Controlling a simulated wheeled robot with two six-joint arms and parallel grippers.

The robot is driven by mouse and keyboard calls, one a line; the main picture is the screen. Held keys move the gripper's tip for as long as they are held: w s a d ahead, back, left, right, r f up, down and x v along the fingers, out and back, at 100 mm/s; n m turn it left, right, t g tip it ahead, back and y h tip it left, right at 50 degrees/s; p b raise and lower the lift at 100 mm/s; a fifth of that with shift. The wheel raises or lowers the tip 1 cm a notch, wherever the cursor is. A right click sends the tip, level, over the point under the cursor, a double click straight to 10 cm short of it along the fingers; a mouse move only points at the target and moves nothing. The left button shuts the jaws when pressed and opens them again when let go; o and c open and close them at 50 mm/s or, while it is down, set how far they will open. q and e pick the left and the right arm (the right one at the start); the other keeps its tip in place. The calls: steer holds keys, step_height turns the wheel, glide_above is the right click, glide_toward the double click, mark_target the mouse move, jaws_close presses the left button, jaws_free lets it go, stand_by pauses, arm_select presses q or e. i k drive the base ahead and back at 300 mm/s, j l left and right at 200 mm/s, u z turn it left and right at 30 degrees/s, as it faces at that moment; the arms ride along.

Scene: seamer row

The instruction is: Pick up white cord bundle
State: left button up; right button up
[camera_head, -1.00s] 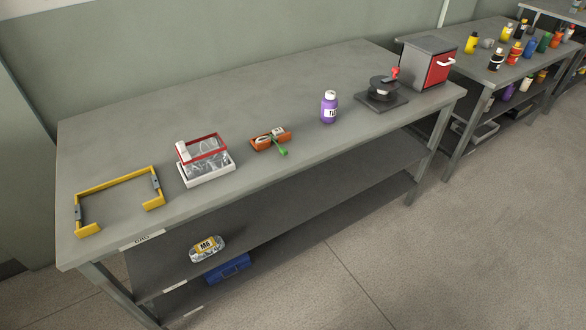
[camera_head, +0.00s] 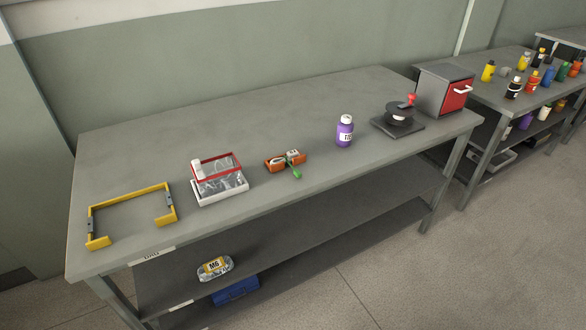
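I cannot make out a white cord bundle with certainty. A small orange tray (camera_head: 287,168) on the grey table holds small whitish items (camera_head: 278,161) that could include it, and a green-handled item (camera_head: 296,172) hangs over its front edge. To the left, a white tray with a red frame (camera_head: 219,187) holds clear wrapped material and a white roll-like piece (camera_head: 197,170). Neither of my grippers shows in the head view.
The grey table (camera_head: 250,107) also bears a yellow frame (camera_head: 131,190), a purple bottle (camera_head: 345,131), a black device with a red knob (camera_head: 398,116) and a grey-red cabinet (camera_head: 444,91). The lower shelf holds an M6 bag (camera_head: 215,268) and blue box (camera_head: 235,290). The table's back is clear.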

mark_target(288, 159)
steer(key=l+u, duration=0.1)
steer(key=u, duration=0.3)
steer(key=i+l+u, duration=0.2)
steer(key=l, duration=0.3)
steer(key=i+l+u, duration=0.15)
steer(key=l, duration=0.4)
steer(key=l+u, duration=0.2)
steer(key=l, duration=0.3)
steer(key=i+l+u, duration=0.15)
steer(key=l, duration=0.4)
steer(key=k, duration=0.05)
